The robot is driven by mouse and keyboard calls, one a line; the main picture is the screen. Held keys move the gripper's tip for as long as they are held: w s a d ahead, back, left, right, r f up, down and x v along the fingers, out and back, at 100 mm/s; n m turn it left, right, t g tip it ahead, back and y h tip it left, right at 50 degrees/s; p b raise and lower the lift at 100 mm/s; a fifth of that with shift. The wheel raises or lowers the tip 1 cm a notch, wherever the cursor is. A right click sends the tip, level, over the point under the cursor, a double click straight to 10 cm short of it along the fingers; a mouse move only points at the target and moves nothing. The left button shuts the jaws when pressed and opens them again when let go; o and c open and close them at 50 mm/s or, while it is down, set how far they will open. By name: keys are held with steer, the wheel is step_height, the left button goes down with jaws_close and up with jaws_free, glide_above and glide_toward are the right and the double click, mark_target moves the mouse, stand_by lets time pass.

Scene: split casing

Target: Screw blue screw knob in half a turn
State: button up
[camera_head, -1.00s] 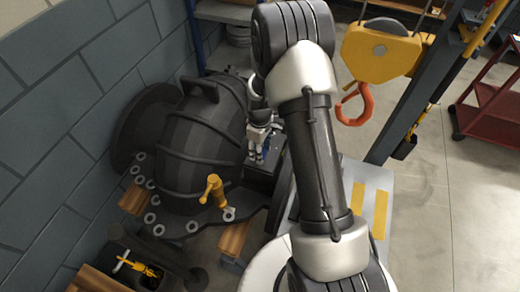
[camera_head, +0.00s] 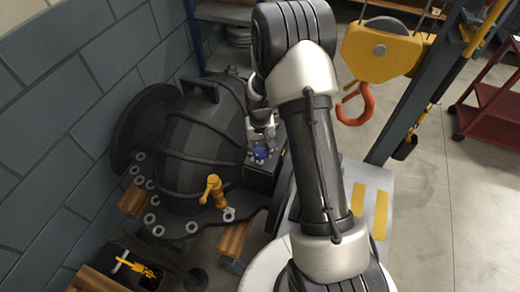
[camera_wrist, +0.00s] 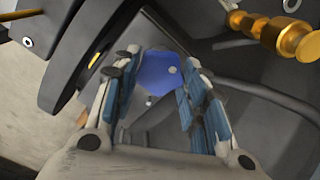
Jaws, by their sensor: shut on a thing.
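The blue screw knob (camera_head: 261,154) sits on the black block at the right side of the dark casing (camera_head: 205,130). It shows as a faceted blue head with a small pale dot in the wrist view (camera_wrist: 158,70). My gripper (camera_head: 262,143) is over the knob, pointing down at it. In the wrist view, its two blue-padded fingers (camera_wrist: 157,75) are on either side of the knob and shut on it. The knob's shank and its hole are hidden.
A yellow hoist block with an orange hook (camera_head: 360,104) hangs to the right of my arm. A grey wall bounds the left.

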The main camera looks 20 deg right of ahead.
mark_target(260, 153)
steer(key=m, duration=1.1)
steer(key=shift+m, duration=1.6)
steer(key=shift+m, duration=0.3)
steer(key=o, duration=1.1)
step_height(260, 153, up, 12)
